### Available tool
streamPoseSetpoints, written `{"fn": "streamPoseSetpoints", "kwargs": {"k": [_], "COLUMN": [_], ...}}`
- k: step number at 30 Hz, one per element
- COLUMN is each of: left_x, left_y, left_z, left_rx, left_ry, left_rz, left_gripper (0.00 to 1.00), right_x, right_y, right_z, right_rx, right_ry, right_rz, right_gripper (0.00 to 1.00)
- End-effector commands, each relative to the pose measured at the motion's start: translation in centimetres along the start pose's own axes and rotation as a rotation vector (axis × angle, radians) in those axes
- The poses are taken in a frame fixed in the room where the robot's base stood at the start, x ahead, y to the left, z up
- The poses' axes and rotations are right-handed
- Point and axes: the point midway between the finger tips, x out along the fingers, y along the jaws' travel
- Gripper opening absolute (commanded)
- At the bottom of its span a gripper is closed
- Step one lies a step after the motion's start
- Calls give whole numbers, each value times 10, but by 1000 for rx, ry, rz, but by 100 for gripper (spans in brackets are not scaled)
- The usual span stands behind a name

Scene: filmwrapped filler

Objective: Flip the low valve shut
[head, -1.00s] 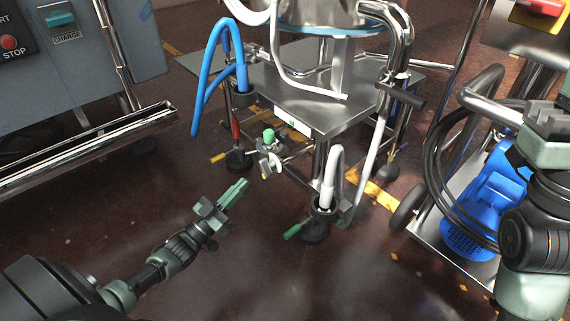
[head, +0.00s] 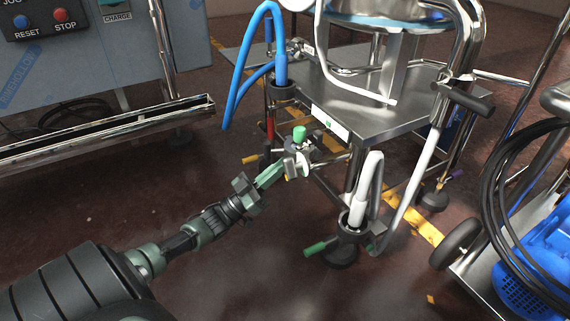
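A low valve with a white body (head: 296,163) and an upright green knob (head: 299,133) is mounted low at the near left side of the steel stand. My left gripper (head: 282,168) reaches in from the left, its green fingers together with nothing visible between them. Its tips are at the near left of the white valve body; I cannot tell whether they touch. A second green handle (head: 316,248) sticks out near the floor by the stand's front foot. My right gripper is not in view.
The steel stand (head: 375,118) carries a vessel, with blue hoses (head: 243,68) at its left and a white hose (head: 370,185) in front. A grey control cabinet (head: 95,65) stands left. A wheeled cart with a blue motor (head: 545,270) stands right. The floor between is clear.

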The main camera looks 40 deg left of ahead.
Motion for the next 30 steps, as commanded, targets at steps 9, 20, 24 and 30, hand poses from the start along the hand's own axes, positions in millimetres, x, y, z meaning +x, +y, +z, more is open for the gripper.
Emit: {"fn": "streamPoseSetpoints", "kwargs": {"k": [9, 20, 24, 30], "left_x": [56, 80, 80, 81], "left_y": [0, 0, 0, 2], "left_z": [2, 0, 0, 1], "left_rx": [1, -1, 0, 5], "left_ry": [6, 0, 0, 0], "left_rz": [2, 0, 0, 3], "left_gripper": [0, 0, 0, 0], "right_x": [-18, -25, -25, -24], "right_y": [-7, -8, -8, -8], "right_z": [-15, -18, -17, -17], "right_rx": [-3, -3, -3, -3], "right_ry": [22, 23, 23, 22], "right_rz": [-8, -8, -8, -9], "right_gripper": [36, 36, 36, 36]}}
